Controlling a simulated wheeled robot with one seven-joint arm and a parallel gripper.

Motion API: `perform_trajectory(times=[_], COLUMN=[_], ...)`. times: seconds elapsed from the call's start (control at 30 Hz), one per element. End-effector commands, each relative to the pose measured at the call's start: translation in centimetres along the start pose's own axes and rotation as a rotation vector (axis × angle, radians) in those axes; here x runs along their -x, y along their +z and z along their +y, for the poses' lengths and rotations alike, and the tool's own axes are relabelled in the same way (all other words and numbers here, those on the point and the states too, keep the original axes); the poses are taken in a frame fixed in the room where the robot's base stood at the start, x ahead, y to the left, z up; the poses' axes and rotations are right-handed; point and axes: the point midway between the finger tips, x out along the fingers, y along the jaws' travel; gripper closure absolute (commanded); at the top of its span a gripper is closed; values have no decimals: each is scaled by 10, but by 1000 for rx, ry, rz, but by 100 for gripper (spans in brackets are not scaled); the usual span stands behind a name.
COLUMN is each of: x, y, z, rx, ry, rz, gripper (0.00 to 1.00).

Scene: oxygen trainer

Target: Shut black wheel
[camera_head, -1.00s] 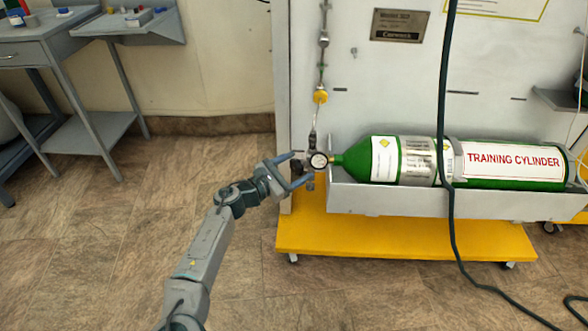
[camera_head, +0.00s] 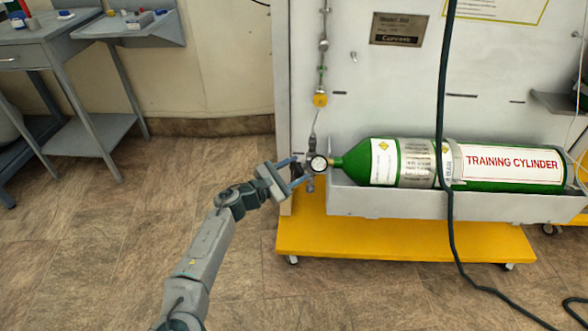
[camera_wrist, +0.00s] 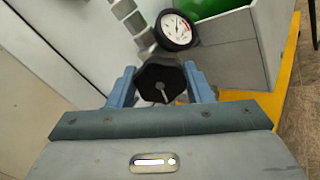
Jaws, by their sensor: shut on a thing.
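The black wheel (camera_wrist: 161,82) sits between the two blue fingers of my gripper (camera_wrist: 162,88) in the wrist view, with a finger against each side. A light pointer mark shows on its face. In the head view the wheel (camera_head: 296,171) is small and partly hidden by my gripper (camera_head: 293,174), which is shut on it from the left. The round white pressure gauge (camera_head: 318,163) is just right of the wheel; it also shows in the wrist view (camera_wrist: 176,29) beyond the wheel. The green training cylinder (camera_head: 380,163) lies to the right, joined to the valve.
The cylinder rests in a grey tray (camera_head: 400,202) on a yellow wheeled base (camera_head: 390,240). A dark hose (camera_head: 446,110) hangs in front of it. A metal line with a yellow fitting (camera_head: 320,99) rises above the gauge. Floor on the left is clear up to a grey table (camera_head: 90,135).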

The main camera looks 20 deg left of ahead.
Motion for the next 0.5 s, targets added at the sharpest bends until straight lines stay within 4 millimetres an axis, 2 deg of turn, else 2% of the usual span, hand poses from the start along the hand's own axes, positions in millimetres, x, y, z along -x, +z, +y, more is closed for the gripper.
perform_trajectory(times=[0.5], x=[0], y=[0], z=[-1], rx=[-486], ry=[-2], rz=[0], gripper=[77])
